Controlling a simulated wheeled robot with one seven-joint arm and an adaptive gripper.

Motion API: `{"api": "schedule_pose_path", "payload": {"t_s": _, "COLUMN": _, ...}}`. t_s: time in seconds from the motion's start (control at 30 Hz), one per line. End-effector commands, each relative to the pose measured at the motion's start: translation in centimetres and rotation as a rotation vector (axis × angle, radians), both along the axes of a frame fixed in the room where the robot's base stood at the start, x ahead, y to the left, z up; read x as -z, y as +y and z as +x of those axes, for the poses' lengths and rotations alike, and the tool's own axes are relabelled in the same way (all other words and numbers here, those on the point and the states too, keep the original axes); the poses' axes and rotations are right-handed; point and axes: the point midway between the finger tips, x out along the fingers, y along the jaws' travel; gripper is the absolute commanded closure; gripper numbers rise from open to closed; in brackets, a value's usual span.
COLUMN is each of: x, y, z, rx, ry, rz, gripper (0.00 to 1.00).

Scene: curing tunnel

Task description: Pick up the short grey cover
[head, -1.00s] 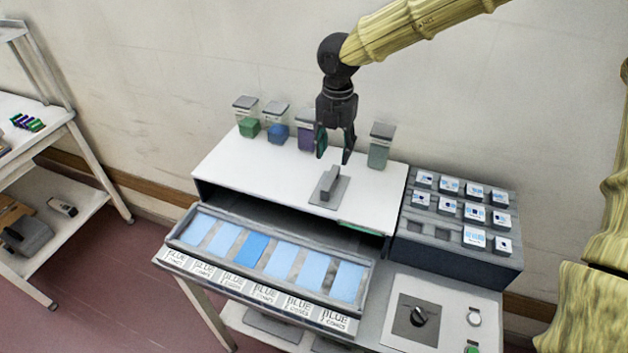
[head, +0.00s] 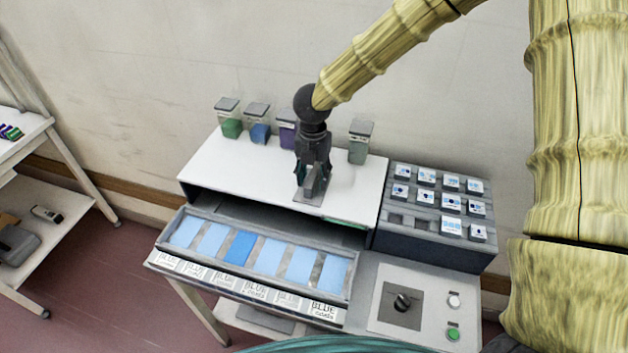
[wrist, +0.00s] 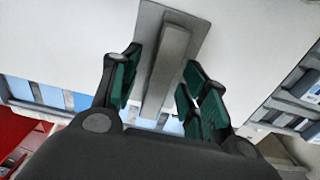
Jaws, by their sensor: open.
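The short grey cover (head: 309,197), a flat grey plate with an upright bar handle, lies on the white tunnel top (head: 235,164) near its front edge. In the wrist view the cover's handle (wrist: 168,70) runs between my fingers. My gripper (head: 313,178) is open and down at the cover, partly hiding it in the head view. In the wrist view my gripper (wrist: 160,62) has green-padded fingers on both sides of the handle, with gaps visible. Whether the fingertips touch the plate cannot be told.
Several lidded jars stand along the back of the tunnel top, including a grey-green jar (head: 360,143) close right of my gripper. A dark rack (head: 408,236) of labelled blocks stands at right. A tray (head: 357,262) of blue panels sits in front, below the top.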

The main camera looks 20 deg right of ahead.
Motion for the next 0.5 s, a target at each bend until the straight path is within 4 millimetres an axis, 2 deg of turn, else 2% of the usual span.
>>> {"api": "schedule_pose_path", "payload": {"t_s": 0.27, "x": 0.19, "y": -0.02, "z": 0.01, "rx": 0.000, "ry": 0.000, "rz": 0.000, "gripper": 0.57}}
{"api": "schedule_pose_path", "payload": {"t_s": 0.5, "x": 0.16, "y": -0.05, "z": 0.00, "rx": 0.001, "ry": 0.000, "rz": 0.000, "gripper": 1.00}}
